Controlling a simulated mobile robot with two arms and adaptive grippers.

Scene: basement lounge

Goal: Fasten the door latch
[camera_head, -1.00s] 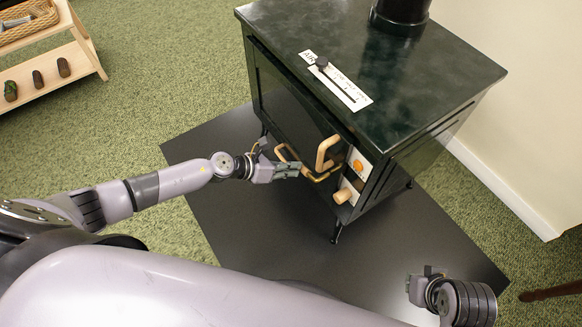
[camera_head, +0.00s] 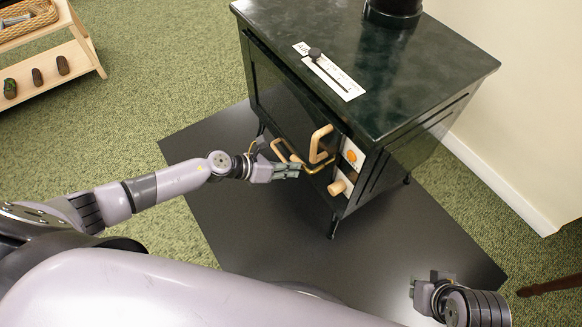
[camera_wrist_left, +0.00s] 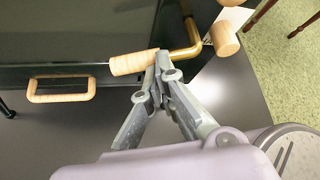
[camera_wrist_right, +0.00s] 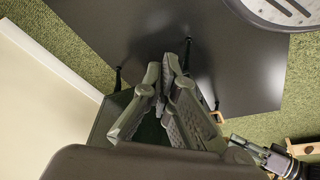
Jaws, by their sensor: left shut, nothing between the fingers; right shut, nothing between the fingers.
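The dark green stove (camera_head: 400,80) stands on a dark floor plate. On its front is a brass latch rod (camera_head: 318,168), with a pale wooden grip (camera_wrist_left: 133,64) in the left wrist view. My left gripper (camera_head: 297,170) is shut and empty at the stove front, beside the brass rod. In the left wrist view its fingertips (camera_wrist_left: 162,58) overlap the grip's end by the rod; I cannot tell whether they touch. My right gripper (camera_wrist_right: 165,75) is shut and empty, low over the plate.
A lower wooden loop handle (camera_wrist_left: 60,90) lies left of my left fingertips. The stove top carries a labelled slider (camera_head: 330,72) and a flue pipe (camera_head: 393,10). A wooden shelf (camera_head: 60,50) stands far left, a cream wall (camera_head: 530,130) at right. The floor plate (camera_head: 240,240) is largely bare.

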